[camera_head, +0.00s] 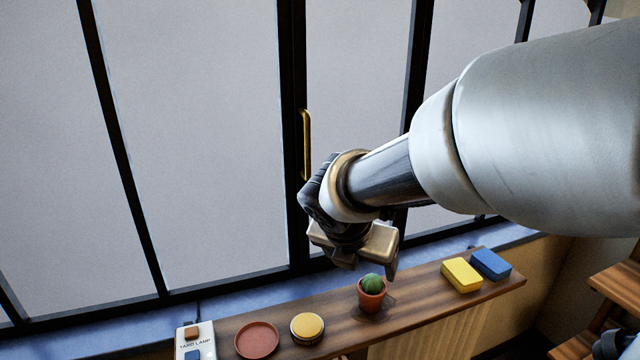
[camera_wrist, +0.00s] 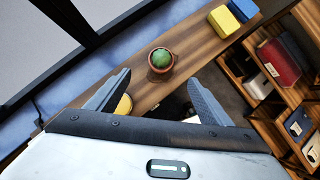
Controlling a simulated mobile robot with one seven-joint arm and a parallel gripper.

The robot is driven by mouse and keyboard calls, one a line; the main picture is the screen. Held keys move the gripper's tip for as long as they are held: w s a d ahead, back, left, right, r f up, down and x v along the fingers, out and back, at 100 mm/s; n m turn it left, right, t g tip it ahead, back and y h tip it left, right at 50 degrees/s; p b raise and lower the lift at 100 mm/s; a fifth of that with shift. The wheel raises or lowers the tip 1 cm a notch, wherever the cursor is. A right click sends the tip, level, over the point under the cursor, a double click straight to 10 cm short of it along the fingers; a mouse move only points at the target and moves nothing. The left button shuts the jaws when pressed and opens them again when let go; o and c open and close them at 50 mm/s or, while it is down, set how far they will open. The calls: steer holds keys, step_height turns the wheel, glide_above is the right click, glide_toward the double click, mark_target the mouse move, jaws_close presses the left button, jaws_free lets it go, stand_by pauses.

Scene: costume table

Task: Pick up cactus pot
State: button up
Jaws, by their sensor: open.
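The cactus pot (camera_head: 371,299) is a small terracotta pot with a round green cactus. It stands upright on the wooden shelf (camera_head: 420,303). In the wrist view the cactus pot (camera_wrist: 160,64) is beyond my fingertips, roughly centred between them. My gripper (camera_head: 366,266) hangs just above and behind the pot in the head view, apart from it. In the wrist view my gripper (camera_wrist: 160,82) has its two fingers spread wide with nothing between them at the tips.
A yellow round tin (camera_head: 307,327) and a reddish dish (camera_head: 256,341) lie left of the pot. A white switch box (camera_head: 195,341) is further left. Yellow (camera_head: 461,275) and blue (camera_head: 490,264) blocks lie to the right. A black-framed window (camera_head: 293,150) stands behind.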

mark_target(371, 284)
steer(key=b+x, duration=0.4)
steer(key=x, duration=0.8)
steer(key=b+x, duration=0.1)
steer(key=x, duration=0.2)
steer(key=b+x, duration=0.1)
steer(key=shift+s+f+b, duration=0.2)
steer(key=shift+f+b, duration=0.05)
steer(key=shift+b, duration=0.05)
steer(key=shift+w+d+f, duration=0.2)
steer(key=shift+w+f, duration=0.1)
steer(key=shift+c, duration=0.3)
steer(key=shift+r, duration=0.1)
steer(key=c, duration=1.2)
